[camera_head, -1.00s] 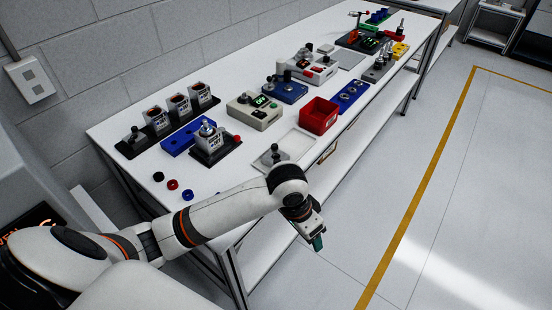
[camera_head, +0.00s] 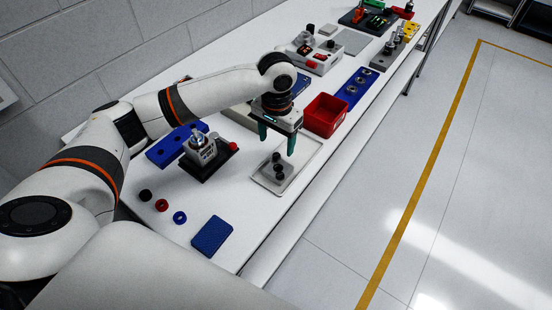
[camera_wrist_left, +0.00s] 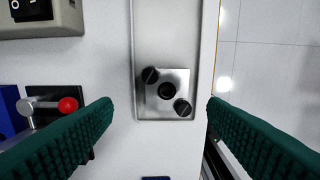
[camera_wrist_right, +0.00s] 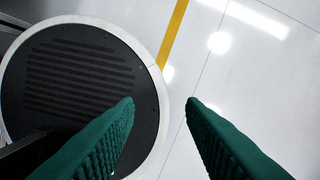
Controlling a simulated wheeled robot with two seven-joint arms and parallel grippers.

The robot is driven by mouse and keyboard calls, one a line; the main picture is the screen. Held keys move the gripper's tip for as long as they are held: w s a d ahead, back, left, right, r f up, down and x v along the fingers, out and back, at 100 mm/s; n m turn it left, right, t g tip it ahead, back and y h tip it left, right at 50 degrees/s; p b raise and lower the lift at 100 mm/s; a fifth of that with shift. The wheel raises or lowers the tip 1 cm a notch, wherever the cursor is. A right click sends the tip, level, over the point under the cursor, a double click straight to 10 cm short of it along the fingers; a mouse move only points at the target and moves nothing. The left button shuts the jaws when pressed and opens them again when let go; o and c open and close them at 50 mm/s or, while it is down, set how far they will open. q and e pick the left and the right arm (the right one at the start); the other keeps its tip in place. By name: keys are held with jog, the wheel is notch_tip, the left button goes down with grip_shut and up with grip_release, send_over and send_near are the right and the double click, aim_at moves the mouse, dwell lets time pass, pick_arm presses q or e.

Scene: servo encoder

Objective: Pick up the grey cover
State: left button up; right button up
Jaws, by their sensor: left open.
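The grey cover (camera_head: 279,178) is a small square plate with dark knobs on top. It lies in a shallow light-grey tray (camera_head: 302,157) near the table's front edge. In the left wrist view the cover (camera_wrist_left: 180,80) sits at the tray's lower end, with two black screw heads and a dark round middle. My left gripper (camera_head: 277,138) is above the tray, open and empty. Its green fingers (camera_wrist_left: 160,104) stand wide on either side of the cover, not touching it. My right gripper (camera_wrist_right: 160,101) shows only in its wrist view, open and empty above the floor.
A red bin (camera_head: 325,115) stands just behind the tray. A black-based fixture with a red knob (camera_head: 233,146) is to its left. A blue textured pad (camera_head: 212,236) and small coloured rings lie in front. The table's front edge is close to the tray.

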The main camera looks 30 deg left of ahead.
aim_at(278, 164)
pick_arm(q)
jog(key=f, duration=0.2)
jog(key=s+d+f, duration=0.1)
jog(key=shift+s+f+p, duration=0.1)
jog(key=shift+f+p, duration=0.15)
jog(key=shift+p, duration=0.05)
jog(key=f, duration=0.2)
jog(key=f+p, duration=0.1)
jog(key=f, duration=0.2)
jog(key=shift+w, duration=0.2)
jog(key=shift+f, duration=0.5)
jog(key=c, duration=0.8)
pick_arm(e)
jog(key=shift+g, duration=0.3)
jog(key=s, duration=0.1)
jog(key=s+d+r, duration=0.2)
jog(key=s, duration=0.1)
jog(key=shift+d+r, duration=0.1)
jog(key=shift+d, duration=0.1)
